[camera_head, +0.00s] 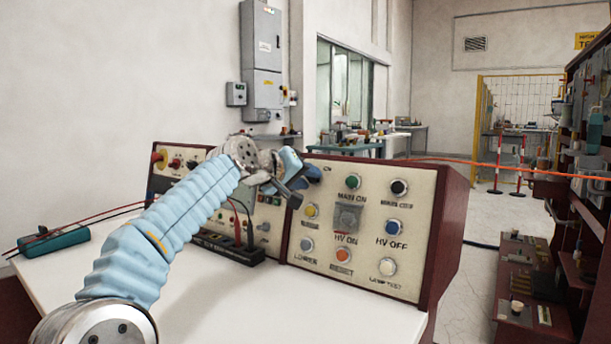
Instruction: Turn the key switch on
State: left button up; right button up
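The control panel (415,268) has a cream face and dark red sides and stands on the white table. A grey square fitting (347,217) sits mid-panel above the "HV ON" label; it is too small to tell whether it is the key switch. My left gripper (304,188) is in front of the panel's upper left corner, left of the green button (353,181). Its two dark fingertips are apart and nothing shows between them. It hides part of the upper left panel; whether it touches the panel I cannot tell. My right gripper is not in view.
Coloured buttons surround the fitting, including a yellow one (311,211) and a blue one (393,227). A second panel (174,162) stands behind my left arm. A teal device (53,240) with red leads lies at the left. The white table's front (270,305) is clear.

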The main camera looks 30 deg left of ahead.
pick_arm(q)
grip_shut()
dwell(0.5)
jog(key=shift+m+y+b, duration=0.5)
jog(key=shift+m+y, duration=0.1)
jog(key=shift+m, duration=7.9)
